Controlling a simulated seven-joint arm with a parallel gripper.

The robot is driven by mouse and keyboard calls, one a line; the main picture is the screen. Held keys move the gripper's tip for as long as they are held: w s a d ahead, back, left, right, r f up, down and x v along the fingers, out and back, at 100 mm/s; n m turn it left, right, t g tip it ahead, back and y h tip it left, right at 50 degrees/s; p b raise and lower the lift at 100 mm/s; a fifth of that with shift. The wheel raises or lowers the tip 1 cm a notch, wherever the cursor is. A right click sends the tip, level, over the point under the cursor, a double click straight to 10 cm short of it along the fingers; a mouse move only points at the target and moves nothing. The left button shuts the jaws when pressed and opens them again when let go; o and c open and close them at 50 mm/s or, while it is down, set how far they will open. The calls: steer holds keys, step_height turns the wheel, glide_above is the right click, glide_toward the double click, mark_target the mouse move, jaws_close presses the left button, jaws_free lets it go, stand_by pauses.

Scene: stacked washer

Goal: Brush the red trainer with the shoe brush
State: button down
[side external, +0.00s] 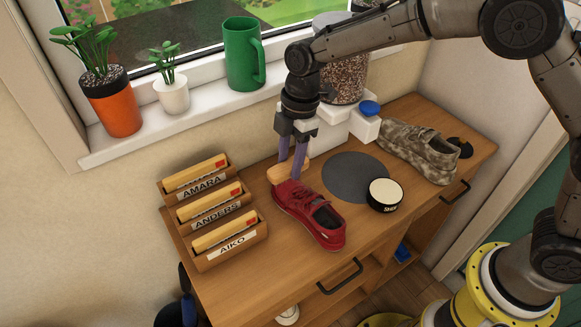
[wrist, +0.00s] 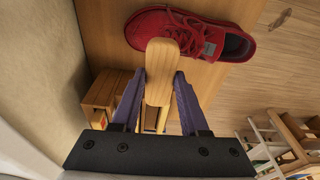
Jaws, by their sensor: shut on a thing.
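The red trainer (side external: 309,213) lies on the wooden desk, its toe toward my gripper and its heel toward the front edge. It also shows at the top of the wrist view (wrist: 190,32). My gripper (side external: 291,172) is shut on the light wooden shoe brush (wrist: 161,70), with a purple finger on each side. In the side view the brush (side external: 283,173) is at the trainer's toe end. In the wrist view its end overlaps the trainer's near edge. I cannot tell whether they touch. The bristles are hidden.
Three labelled wooden card boxes (side external: 213,213) stand left of the trainer. A dark round mat (side external: 352,174), a round tin (side external: 385,194) and a camouflage shoe (side external: 420,152) are to the right. A dispenser (side external: 343,83) stands behind. Potted plants and a green mug (side external: 243,55) line the windowsill.

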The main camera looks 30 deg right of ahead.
steer(key=shift+r, duration=1.3)
